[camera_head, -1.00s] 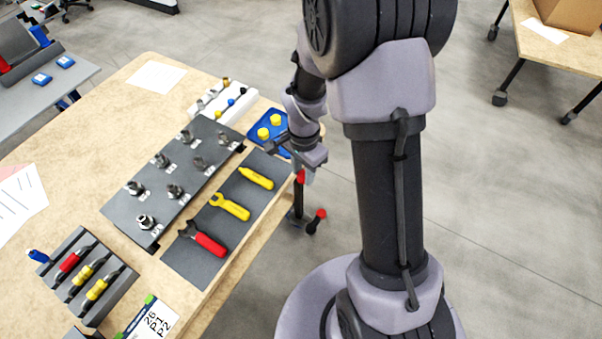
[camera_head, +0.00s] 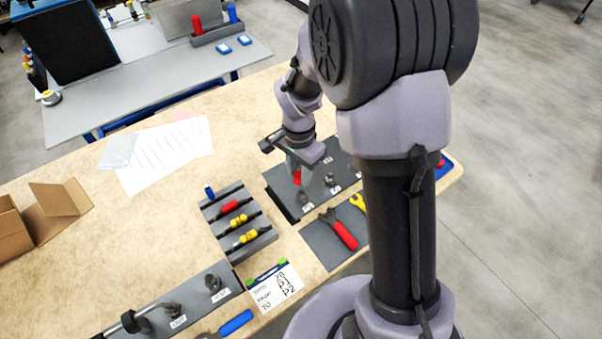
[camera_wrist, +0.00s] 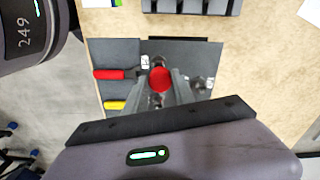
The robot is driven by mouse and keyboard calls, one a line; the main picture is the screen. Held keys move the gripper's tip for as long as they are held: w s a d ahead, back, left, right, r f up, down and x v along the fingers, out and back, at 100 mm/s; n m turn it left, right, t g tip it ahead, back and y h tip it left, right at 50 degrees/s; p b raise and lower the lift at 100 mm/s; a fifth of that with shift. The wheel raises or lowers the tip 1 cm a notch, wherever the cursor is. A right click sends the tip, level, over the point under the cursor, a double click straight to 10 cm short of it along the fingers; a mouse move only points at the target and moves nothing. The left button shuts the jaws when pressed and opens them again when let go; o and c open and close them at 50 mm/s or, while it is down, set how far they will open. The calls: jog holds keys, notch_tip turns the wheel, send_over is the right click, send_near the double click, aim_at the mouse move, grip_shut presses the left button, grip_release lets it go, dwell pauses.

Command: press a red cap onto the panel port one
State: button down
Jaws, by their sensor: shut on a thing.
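A round red cap (camera_wrist: 160,79) is held between the two fingers of my gripper (camera_wrist: 163,88) in the wrist view. In the head view the red cap (camera_head: 297,178) shows at the tip of my gripper (camera_head: 294,168), which points down over the near-left end of the dark port panel (camera_head: 281,188). The panel also shows in the wrist view (camera_wrist: 188,53). Metal ports stand on it, one port (camera_head: 330,180) right of the cap. The port labels are too small to read, and the held cap and fingers partly hide what lies beneath. I cannot tell whether the cap touches a port.
A dark mat with a red-handled wrench (camera_head: 343,234) and a yellow wrench (camera_head: 358,202) lies beside the panel. A blue tray (camera_head: 443,167) is partly hidden behind my arm. Papers (camera_head: 165,155) lie farther back.

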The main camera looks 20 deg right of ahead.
aim_at(301, 190)
jog(key=shift+s+d+f+b, duration=0.1)
jog(key=shift+d+f+b, duration=0.25)
jog(key=shift+f, duration=0.55)
jog(key=shift+a+f+b, duration=0.1)
jog(key=shift+f+b, duration=1.65)
jog(key=shift+f, duration=0.1)
jog(key=shift+f+b, duration=1.25)
jog(key=c, duration=1)
grip_release()
jog(key=shift+r, duration=0.1)
jog(key=shift+o, duration=0.2)
notch_tip(301, 190, up, 17)
jog(key=p, duration=0.6)
jog(key=shift+r+p, duration=0.2)
jog(key=shift+p, duration=0.15)
